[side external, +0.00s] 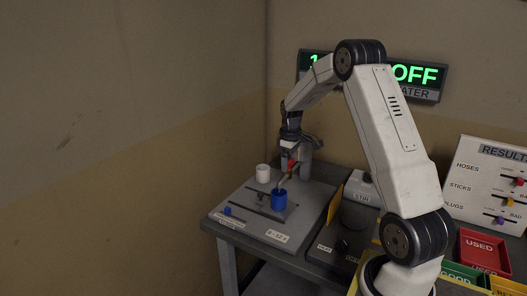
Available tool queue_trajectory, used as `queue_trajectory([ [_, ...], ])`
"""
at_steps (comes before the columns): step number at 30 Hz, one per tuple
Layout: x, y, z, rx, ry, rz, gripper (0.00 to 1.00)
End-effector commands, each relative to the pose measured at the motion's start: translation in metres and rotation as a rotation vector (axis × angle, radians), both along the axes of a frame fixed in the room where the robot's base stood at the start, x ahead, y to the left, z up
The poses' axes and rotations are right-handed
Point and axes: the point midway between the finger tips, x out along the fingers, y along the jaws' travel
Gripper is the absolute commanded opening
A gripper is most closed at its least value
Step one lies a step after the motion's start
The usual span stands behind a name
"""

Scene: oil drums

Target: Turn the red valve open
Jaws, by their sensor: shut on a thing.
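The red valve (291,164) is a small red piece above the grey bench unit (238,205), in the side external view. My gripper (291,154) points down over the unit and is shut on the red valve. My fingers are small and dark here and partly hide the valve, so how far it is turned cannot be told. A thin pale piece runs from below the red part towards a blue cup (279,201). A lit sign (420,74) on the back wall reads OFF in green, partly hidden behind my arm.
A white cup (263,173) stands on the unit left of the blue cup. A grey box marked STIR (361,196) stands to the right. A RESULTS board (488,180) and a red USED tray (484,250) are further right.

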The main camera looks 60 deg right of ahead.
Motion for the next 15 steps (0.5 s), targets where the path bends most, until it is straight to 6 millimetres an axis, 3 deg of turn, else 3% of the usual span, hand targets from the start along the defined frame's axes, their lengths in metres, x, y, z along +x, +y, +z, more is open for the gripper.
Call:
queue_trajectory([
  [5, 0.0014, -0.0009, 0.0030, -0.005, -0.005, 0.004, 0.29],
  [6, 0.0014, -0.0009, 0.0031, -0.005, -0.005, 0.004, 0.94],
  [7, 0.0014, -0.0009, 0.0031, -0.005, -0.005, 0.004, 1.00],
  [15, 0.0007, -0.0004, 0.0019, -0.003, -0.002, 0.002, 1.00],
])
